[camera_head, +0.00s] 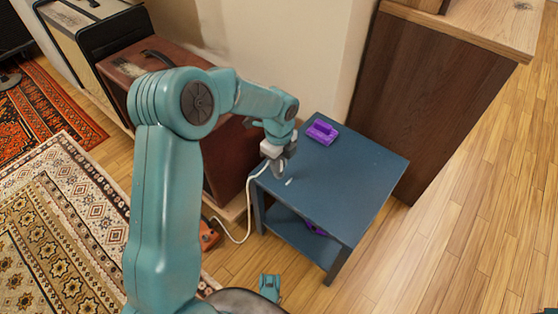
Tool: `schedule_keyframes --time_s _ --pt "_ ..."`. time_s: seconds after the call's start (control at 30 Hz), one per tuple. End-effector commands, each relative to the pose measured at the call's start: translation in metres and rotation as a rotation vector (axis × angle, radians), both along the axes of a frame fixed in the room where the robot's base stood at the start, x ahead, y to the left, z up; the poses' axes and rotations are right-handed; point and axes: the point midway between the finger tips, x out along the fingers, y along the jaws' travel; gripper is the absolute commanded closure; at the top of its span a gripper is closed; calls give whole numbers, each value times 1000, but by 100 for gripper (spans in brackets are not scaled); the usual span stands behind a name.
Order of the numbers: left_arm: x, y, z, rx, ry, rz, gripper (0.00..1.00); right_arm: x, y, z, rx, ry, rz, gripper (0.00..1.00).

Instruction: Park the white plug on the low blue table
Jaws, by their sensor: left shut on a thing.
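The low blue table (345,175) stands right of centre, with a flat top and a lower shelf. My left gripper (279,168) is over the near-left part of its top, pointing down and shut on the white plug. The plug is mostly hidden by the fingers. Its white cord (248,205) runs from the gripper over the table's left edge and down to the floor. I cannot tell whether the plug touches the tabletop. A small white mark (289,182) shows on the tabletop beside the fingers.
A purple object (322,131) lies at the table's back left, and another purple thing (315,228) is on the lower shelf. A brown cabinet (425,95) stands behind right. An orange object (208,236) is on the floor left. The table's right half is clear.

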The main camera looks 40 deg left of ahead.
Motion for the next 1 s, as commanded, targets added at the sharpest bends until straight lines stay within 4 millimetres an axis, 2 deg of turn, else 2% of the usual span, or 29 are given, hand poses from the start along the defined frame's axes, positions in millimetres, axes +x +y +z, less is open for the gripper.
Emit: schedule_keyframes --time_s 0.03,0.1,0.47,0.57,0.8,1.0 --pt "0 0 0 0 0 0 71 0 0 0 0 0 0 49" --pt "0 0 0 0 0 0 48 0 0 0 0 0 0 49" --pt "0 0 4 0 -1 0 47 1 -1 3 0 -2 -4 49" --pt "1 0 20 1 -3 0 47 0 0 11 0 1 0 49" --pt "1 0 84 1 -5 1 47 -6 5 37 4 11 22 49" --pt "1 0 132 1 -3 -1 47 -10 9 53 7 17 38 49"
